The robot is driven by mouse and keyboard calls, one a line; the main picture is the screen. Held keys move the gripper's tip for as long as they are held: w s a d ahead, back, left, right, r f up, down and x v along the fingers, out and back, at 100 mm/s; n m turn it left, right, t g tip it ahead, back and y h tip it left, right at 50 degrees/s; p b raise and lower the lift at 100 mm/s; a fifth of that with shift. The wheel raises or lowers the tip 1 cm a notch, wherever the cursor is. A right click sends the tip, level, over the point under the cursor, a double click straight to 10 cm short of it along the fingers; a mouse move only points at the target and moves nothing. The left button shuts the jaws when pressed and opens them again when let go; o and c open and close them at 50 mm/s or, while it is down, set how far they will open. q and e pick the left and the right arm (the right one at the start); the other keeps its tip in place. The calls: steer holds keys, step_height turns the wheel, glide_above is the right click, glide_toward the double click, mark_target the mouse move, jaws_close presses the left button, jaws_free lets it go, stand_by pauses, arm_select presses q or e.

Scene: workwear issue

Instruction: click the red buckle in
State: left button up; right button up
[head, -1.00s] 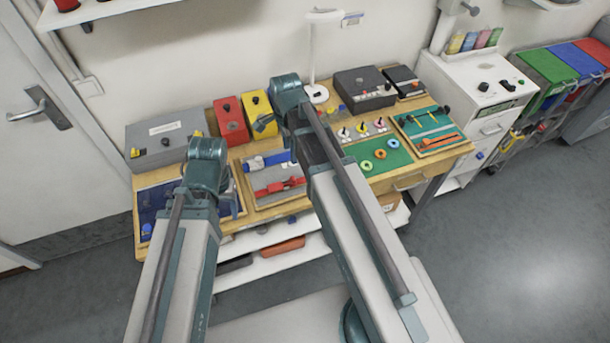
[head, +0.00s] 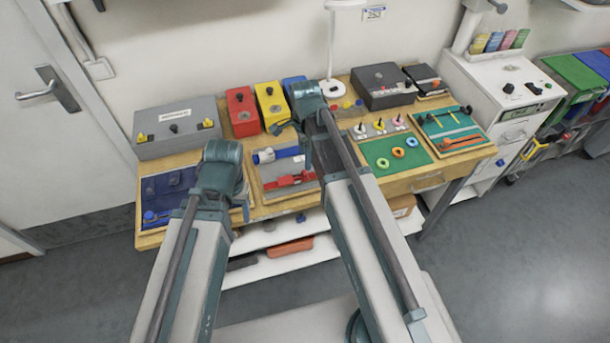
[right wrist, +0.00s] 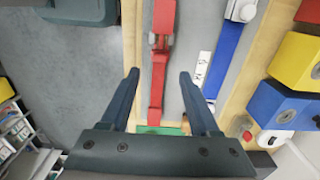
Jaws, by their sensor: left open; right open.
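The red buckle (head: 290,180) lies on a grey board (head: 268,198) on the bench, on a strap running left to right. In the right wrist view the red buckle (right wrist: 159,70) shows two red parts in line, with a narrower section where they meet; I cannot tell whether they are locked. My right gripper (head: 283,127) is open and empty; its fingers (right wrist: 157,76) appear on either side of the red part, above it. My left gripper (head: 241,190) is open, mostly hidden by its own wrist, near the navy-covered board (head: 168,193).
A blue strap with a white end (head: 266,156) lies behind the red one. Grey (head: 178,145), red (head: 242,110) and yellow (head: 271,103) boxes stand at the back. A green board with rings (head: 381,167) lies to the right. A lamp (head: 331,90) stands behind.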

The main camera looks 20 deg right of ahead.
mark_target(305, 172)
step_height(305, 172, down, 7)
steer(key=b, duration=0.5)
steer(key=shift+r+b, duration=0.1)
steer(key=shift+b, duration=0.25)
jaws_close()
stand_by(0.9)
